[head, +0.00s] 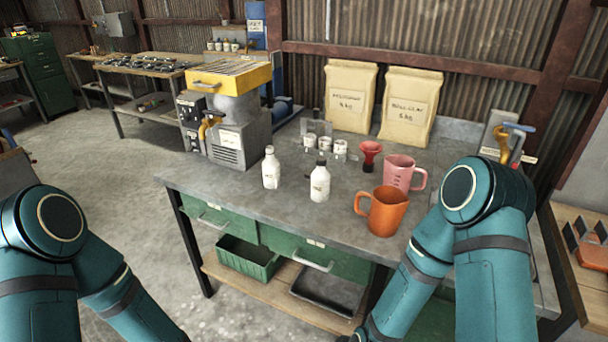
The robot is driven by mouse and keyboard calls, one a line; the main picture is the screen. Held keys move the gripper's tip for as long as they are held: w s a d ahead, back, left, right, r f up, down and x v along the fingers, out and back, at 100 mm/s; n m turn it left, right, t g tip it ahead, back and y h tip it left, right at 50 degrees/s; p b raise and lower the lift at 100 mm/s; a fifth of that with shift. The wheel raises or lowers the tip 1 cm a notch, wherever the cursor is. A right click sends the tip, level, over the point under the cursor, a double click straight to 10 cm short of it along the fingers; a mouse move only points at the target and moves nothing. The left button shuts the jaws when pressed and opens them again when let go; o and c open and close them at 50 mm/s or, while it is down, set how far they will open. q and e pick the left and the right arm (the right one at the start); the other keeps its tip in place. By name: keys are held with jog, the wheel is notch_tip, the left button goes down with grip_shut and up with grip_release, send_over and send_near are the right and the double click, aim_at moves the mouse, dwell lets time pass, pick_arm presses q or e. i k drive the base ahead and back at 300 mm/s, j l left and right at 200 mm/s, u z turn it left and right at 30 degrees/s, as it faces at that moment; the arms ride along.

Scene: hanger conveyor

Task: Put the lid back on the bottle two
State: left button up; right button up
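Two white bottles stand upright on the grey workbench (235,185). The left bottle (270,172) has a white top; I cannot tell whether that is a lid or its bare neck. The right bottle (320,185) has a dark top that looks like a black lid (321,161). Their labels are too small to read, so I cannot tell which is bottle two. No loose lid is clear on the bench. My two arms hang at the left and right, and both grippers are outside the picture, away from the bottles.
Right of the bottles stand an orange jug (386,211), a pink jug (398,172) and a red funnel (370,156). Small white jars (325,146) and two paper sacks (408,105) are behind. A yellow-topped machine (228,125) stands left.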

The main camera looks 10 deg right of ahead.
aim_at(271, 165)
jog(key=i+j, duration=0.25)
jog(key=j, duration=0.15)
jog(key=i+j, duration=0.2)
jog(key=j, duration=0.2)
jog(key=i+j, duration=0.25)
jog(key=j, duration=0.2)
jog(key=i+j, duration=0.2)
jog(key=j, duration=0.2)
jog(key=i+j, duration=0.25)
jog(key=j, duration=0.15)
jog(key=i+j, duration=0.2)
jog(key=j, duration=0.2)
